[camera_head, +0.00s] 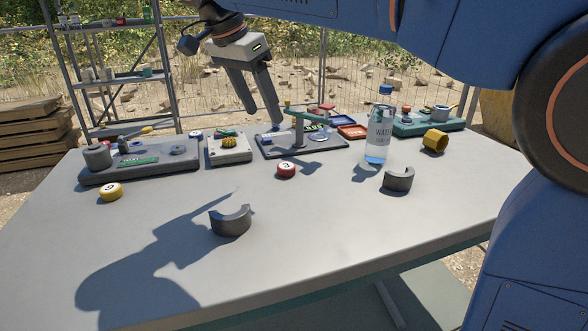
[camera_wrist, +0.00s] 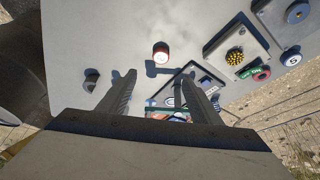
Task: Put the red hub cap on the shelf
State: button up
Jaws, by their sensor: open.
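The red hub cap (camera_head: 286,169) is a small red disc with a white top marked 3. It lies flat on the grey table (camera_head: 330,260), about mid-table; in the wrist view it (camera_wrist: 161,52) shows just beyond and between the fingertips, touched by neither. My gripper (camera_head: 260,122) is open and empty, pointing down above the back of the table, in the air. Its two fingers also show in the wrist view (camera_wrist: 157,76). The shelf (camera_head: 112,82) is a grey metal rack behind the table at the left, with small items on its boards.
A yellow cap (camera_head: 110,191) marked 9 lies at the left. Several equipment boards (camera_head: 140,172) line the back. The front of the table is clear.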

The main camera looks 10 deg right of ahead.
send_over(285, 166)
jog(key=s+a, duration=0.2)
jog(key=f, duration=1)
jog(key=shift+w+d+f, duration=0.1)
jog(key=shift+w+f, duration=0.15)
jog(key=shift+f, duration=0.05)
jog(key=shift+x, duration=2.8)
jog(key=shift+w, duration=0.1)
jog(key=c, duration=1.2)
notch_tip(285, 166, up, 10)
jog(key=shift+f, duration=0.1)
